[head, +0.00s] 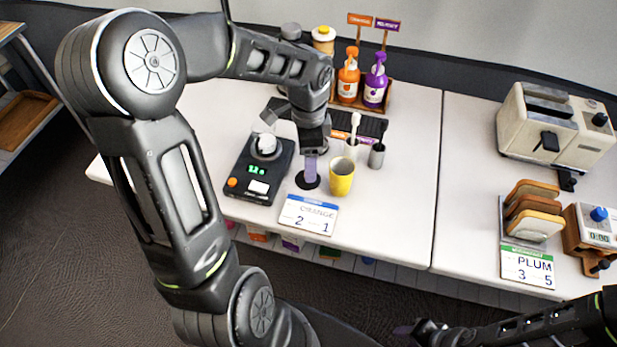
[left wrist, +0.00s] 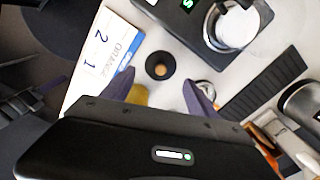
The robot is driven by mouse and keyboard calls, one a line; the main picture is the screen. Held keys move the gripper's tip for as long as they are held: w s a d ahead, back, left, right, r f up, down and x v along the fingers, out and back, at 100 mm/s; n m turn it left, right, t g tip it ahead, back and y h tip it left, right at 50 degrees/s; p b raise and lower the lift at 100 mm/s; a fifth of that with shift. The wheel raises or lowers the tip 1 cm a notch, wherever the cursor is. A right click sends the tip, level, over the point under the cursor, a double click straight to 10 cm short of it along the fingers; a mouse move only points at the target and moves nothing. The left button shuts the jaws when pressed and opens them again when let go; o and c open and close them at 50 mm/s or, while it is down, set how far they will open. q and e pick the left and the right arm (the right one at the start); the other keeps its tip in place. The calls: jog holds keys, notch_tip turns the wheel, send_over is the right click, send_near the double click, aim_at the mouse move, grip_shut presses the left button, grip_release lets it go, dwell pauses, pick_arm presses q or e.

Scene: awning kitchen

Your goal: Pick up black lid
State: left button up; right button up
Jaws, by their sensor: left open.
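The black lid (head: 307,181) lies flat on the white counter, just behind the ORANGE card and left of the yellow cup. In the left wrist view it is a small black disc (left wrist: 152,73) with a tan knob in its middle. My left gripper (head: 311,168) hangs over the lid, pointing down, and partly hides it. In the left wrist view its purple fingers (left wrist: 159,93) are apart with nothing between them, and the lid shows beyond their tips. My right gripper (head: 428,330) is low at the front right, dark and small; its jaws are unclear.
A black scale (head: 258,185) stands left of the lid. The yellow cup (head: 341,178) and a grey metal cup (head: 377,156) stand close on its right. The ORANGE card (head: 309,215) is in front. Orange and purple bottles (head: 375,85) are behind. The counter's middle right is clear.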

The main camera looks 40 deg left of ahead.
aim_at(300, 179)
pick_arm(q)
jog(key=shift+f, duration=0.2)
notch_tip(300, 179, down, 5)
jog(key=shift+a+f, duration=0.1)
dwell(0.4)
dwell(0.5)
jog(key=c, duration=1.1)
